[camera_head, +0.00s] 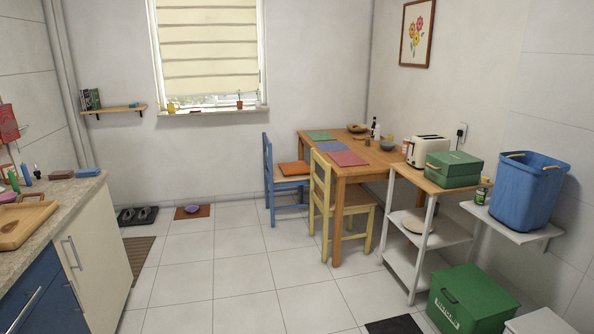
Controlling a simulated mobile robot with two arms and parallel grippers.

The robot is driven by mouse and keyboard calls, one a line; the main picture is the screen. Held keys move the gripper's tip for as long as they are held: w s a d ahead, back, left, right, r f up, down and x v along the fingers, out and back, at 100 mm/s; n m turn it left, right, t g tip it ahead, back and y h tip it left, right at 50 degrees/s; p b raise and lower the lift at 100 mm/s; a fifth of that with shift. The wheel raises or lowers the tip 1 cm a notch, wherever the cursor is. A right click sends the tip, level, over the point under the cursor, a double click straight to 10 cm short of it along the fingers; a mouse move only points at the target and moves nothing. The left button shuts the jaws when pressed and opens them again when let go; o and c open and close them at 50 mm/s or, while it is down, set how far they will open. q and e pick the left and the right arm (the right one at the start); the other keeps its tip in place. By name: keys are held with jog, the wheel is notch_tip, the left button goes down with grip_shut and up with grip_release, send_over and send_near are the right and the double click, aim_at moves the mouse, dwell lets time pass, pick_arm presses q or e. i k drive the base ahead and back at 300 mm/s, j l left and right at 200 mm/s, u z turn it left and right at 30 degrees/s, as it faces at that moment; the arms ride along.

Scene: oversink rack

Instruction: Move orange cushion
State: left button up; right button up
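The orange cushion (294,168) lies flat on the seat of the blue chair (268,172), at the left side of the wooden table (347,173). A yellow chair (322,200) stands nearer to me at the same table, and its seat looks bare. Neither of my grippers shows in the head view, so I cannot see their state or anything in them.
Open tiled floor (230,266) lies between me and the chairs. A counter (60,225) bounds the left. A white shelf unit (421,240), a green box (470,298) and a dark mat (394,325) are on the right. Mats and slippers (138,215) lie by the far wall.

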aim_at(301, 167)
jog(key=u, duration=0.45)
jog(key=i+u, duration=0.4)
jog(key=i, duration=5.4)
jog(key=i+z, duration=0.1)
jog(key=i, duration=0.95)
jog(key=i+j+z, duration=0.1)
jog(key=i, duration=0.95)
jog(key=j, duration=0.1)
